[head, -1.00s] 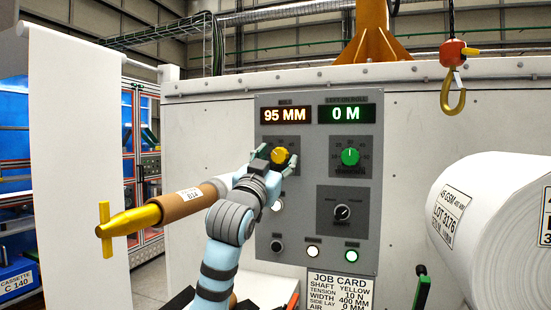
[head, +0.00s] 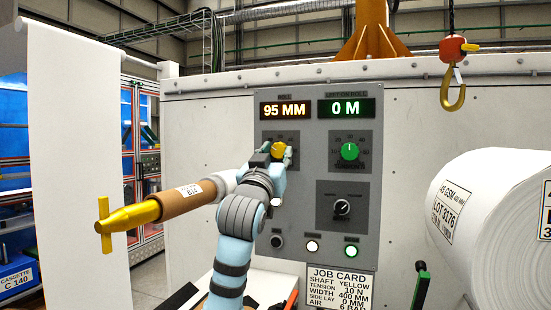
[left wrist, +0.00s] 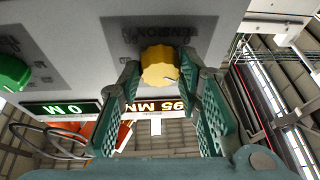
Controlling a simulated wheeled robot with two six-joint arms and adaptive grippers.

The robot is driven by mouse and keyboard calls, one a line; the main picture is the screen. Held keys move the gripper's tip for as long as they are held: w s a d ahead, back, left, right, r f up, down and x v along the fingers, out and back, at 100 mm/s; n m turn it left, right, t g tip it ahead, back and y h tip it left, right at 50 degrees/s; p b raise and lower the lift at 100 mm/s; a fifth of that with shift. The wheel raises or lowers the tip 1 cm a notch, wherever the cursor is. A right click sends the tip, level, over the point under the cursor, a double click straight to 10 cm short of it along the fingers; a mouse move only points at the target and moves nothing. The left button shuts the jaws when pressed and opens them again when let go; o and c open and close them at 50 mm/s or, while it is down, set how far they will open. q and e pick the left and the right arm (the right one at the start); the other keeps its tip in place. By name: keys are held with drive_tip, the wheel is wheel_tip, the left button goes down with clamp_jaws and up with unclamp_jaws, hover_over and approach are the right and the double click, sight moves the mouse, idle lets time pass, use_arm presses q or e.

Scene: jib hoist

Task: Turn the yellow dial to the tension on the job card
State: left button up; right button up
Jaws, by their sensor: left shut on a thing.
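The yellow dial (head: 278,150) sits on the grey control panel (head: 318,105), below the amber "95 MM" display (head: 285,111). My left gripper (head: 269,156) is at the dial, its fingers covering the dial's left part in the head view. In the left wrist view the scalloped yellow dial (left wrist: 160,66) sits between the two green fingertips (left wrist: 160,70), and my left gripper is shut on it. The dial's scale is partly hidden and too small to read. The job card (head: 340,288) below the panel reads shaft yellow, tension 10 N, width 400 mm. My right gripper is out of view.
A green dial (head: 350,152) and a black knob (head: 342,207) are right of the yellow dial, with several buttons below. A gold-ended shaft (head: 128,216) sticks out on the left. A white roll (head: 492,220) and a hanging hook (head: 453,95) are on the right.

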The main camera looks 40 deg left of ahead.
use_arm(q)
drive_tip(key=n+g+y, duration=0.1)
drive_tip(key=n, duration=0.2)
drive_tip(key=n+g+y, duration=0.1)
drive_tip(key=n, duration=0.1)
drive_tip(key=n+y, duration=0.1)
drive_tip(key=n, duration=0.2)
drive_tip(key=shift+d+r+n+g+b, duration=0.2)
drive_tip(key=shift+n+g+b, duration=0.1)
drive_tip(key=shift+g+b, duration=0.1)
drive_tip(key=o, duration=1.1)
drive_tip(key=shift+o, duration=0.2)
drive_tip(key=v, duration=1.2)
drive_tip(key=shift+w, duration=0.1)
